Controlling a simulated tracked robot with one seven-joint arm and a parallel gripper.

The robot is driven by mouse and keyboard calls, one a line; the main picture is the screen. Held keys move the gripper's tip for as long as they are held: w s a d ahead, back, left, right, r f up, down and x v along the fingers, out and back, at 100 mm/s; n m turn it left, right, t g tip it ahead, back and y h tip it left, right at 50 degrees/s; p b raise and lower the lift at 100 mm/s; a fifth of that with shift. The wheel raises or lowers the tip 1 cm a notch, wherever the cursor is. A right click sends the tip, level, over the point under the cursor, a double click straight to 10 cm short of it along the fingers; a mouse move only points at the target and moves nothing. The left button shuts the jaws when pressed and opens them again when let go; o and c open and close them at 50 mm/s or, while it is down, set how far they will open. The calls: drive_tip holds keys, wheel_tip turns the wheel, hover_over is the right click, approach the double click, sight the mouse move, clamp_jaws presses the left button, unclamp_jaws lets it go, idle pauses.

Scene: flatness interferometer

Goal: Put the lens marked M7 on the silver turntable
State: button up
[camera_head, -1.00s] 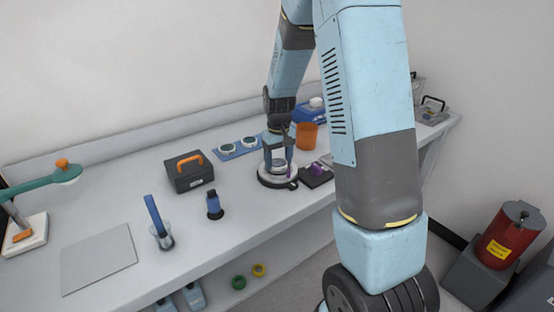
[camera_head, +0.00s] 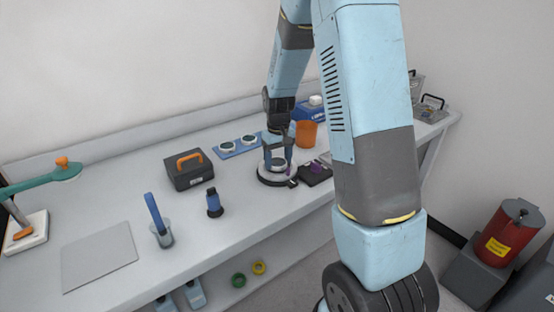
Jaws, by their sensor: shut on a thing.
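My gripper (camera_head: 278,157) points down over the silver turntable (camera_head: 270,179), a round disc on a dark base. It is shut on a round lens (camera_head: 278,163), held at or just above the turntable's top. I cannot tell whether the lens touches the disc, and no marking on it is readable. Two other round lenses (camera_head: 227,146) (camera_head: 249,140) lie on a blue mat (camera_head: 239,148) to the left and behind.
A dark case with an orange handle (camera_head: 189,168) stands left of the turntable. An orange cup (camera_head: 306,134) is behind right, and a dark block with a purple knob (camera_head: 315,170) adjoins at right. A blue-black cylinder (camera_head: 214,203) stands in front left.

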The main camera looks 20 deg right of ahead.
drive_tip(key=shift+s+f, duration=0.35)
drive_tip(key=shift+f, duration=0.2)
drive_tip(key=o, duration=0.9)
drive_tip(key=shift+o, duration=1.8)
drive_tip(key=shift+w+r, duration=0.2)
drive_tip(key=shift+r, duration=0.25)
wheel_tip(320, 180, up, 14)
drive_tip(key=shift+f, duration=0.1)
